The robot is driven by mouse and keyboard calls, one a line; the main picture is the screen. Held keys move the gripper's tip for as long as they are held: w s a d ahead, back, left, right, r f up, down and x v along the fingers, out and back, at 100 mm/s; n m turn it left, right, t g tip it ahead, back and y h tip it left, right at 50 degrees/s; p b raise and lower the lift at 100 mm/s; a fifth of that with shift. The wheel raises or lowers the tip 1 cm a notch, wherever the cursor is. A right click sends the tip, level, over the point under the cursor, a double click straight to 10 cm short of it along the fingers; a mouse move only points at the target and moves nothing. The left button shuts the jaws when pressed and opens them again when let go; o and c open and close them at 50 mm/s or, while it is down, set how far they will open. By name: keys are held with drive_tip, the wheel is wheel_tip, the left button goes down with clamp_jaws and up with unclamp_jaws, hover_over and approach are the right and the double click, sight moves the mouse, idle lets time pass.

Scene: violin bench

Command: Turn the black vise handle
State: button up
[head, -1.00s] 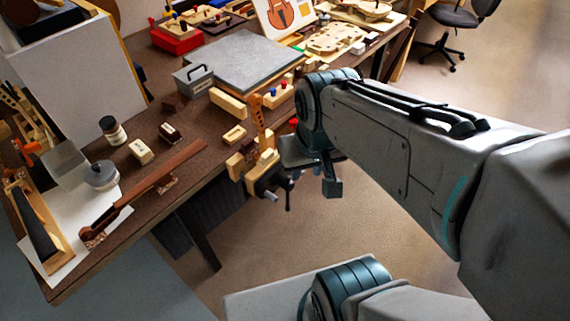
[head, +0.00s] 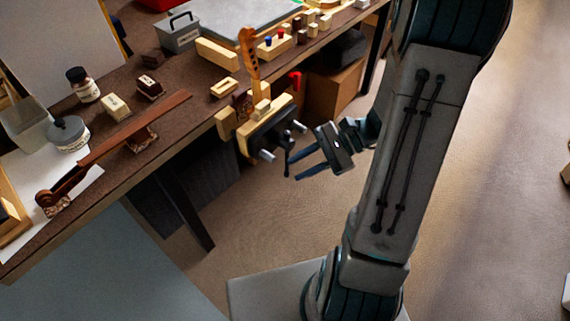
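The vise (head: 268,130), with wooden jaws and a dark metal body, is fixed at the front edge of the workbench in the head view. Its black handle (head: 287,160) is a thin bar hanging roughly upright from the vise's front, between two silver rods. My gripper (head: 294,164) is open and comes from the right, its two dark fingers pointing left at the handle. The fingertips appear just beside the handle, one higher and one lower. I cannot tell whether they touch it. Nothing shows between the fingers.
The brown workbench (head: 185,110) runs diagonally, holding a violin neck (head: 115,140), jars, small wooden blocks and a grey toolbox (head: 181,32). A cardboard box (head: 335,90) stands under the bench behind the vise. The floor in front of the vise is clear.

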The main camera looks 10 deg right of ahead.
drive_tip(key=w+d+f+m+t+y+b, duration=0.1)
drive_tip(key=w+d+f+m+t+b, duration=0.15)
drive_tip(key=f, duration=0.25)
drive_tip(key=w+d+f+m+t+y+b, duration=0.2)
drive_tip(key=d+f+m+t, duration=0.15)
drive_tip(key=f, duration=0.25)
drive_tip(key=m+t+h+b, duration=0.2)
drive_tip(key=m+t+b, duration=0.3)
drive_tip(key=m+t, duration=0.1)
hover_over(287, 174)
drive_tip(key=f, duration=0.6)
drive_tip(key=shift+w+f, duration=0.2)
drive_tip(key=shift+w, duration=0.1)
clamp_jaws()
